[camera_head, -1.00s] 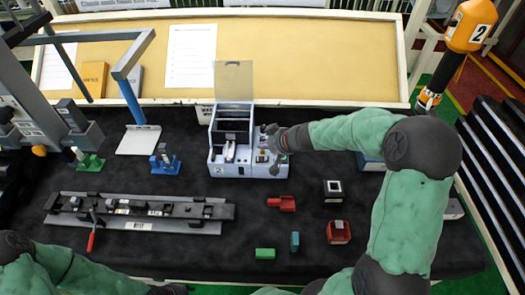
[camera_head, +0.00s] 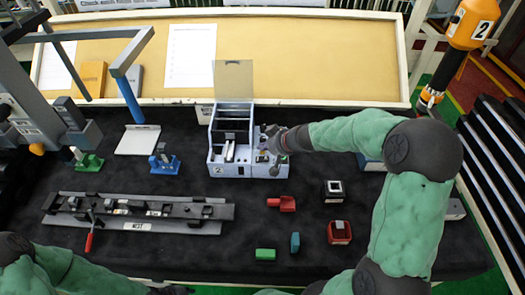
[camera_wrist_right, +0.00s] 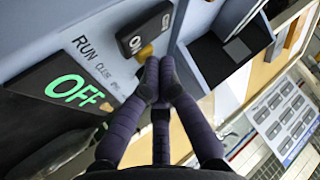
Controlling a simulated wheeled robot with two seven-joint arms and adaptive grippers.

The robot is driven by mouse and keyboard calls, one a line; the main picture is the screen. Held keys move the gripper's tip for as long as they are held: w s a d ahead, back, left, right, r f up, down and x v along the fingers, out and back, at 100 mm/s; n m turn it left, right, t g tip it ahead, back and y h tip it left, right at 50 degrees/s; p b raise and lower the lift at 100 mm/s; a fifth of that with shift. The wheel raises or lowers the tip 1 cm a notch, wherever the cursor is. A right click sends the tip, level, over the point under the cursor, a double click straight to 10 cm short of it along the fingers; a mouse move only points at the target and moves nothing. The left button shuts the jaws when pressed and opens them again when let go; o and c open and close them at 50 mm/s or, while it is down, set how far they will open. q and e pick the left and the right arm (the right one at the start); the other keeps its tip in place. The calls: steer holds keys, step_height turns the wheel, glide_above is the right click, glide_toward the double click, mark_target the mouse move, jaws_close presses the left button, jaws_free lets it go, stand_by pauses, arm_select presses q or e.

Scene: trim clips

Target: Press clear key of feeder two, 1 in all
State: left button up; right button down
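Feeder two (camera_head: 232,171) is the pale grey unit with a "2" on its front and a clear raised lid, mid-table. My right gripper (camera_head: 268,141) is over the panel on its right side. In the right wrist view its fingers (camera_wrist_right: 158,72) are together at the tips, with nothing seen between them. The tips are close to a small yellow-orange key (camera_wrist_right: 145,52) beside a dark switch block (camera_wrist_right: 143,29); I cannot tell whether they touch. The panel carries "RUN", small blurred lettering and a green "OFF" display (camera_wrist_right: 72,88).
A long clip nest rail (camera_head: 140,213) lies front left. A red scoop-like part (camera_head: 283,203), a green block (camera_head: 265,254), a teal block (camera_head: 295,242) and a red box (camera_head: 339,232) lie in front. An orange tool (camera_head: 470,25) hangs at the right.

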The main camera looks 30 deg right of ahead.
mark_target(264, 152)
steer(key=shift+f, duration=0.15)
stand_by(0.6)
steer(key=shift+r+p, duration=0.45)
steer(key=shift+r, duration=0.45)
steer(key=shift+r+p, duration=1.8)
steer(key=shift+r, duration=0.75)
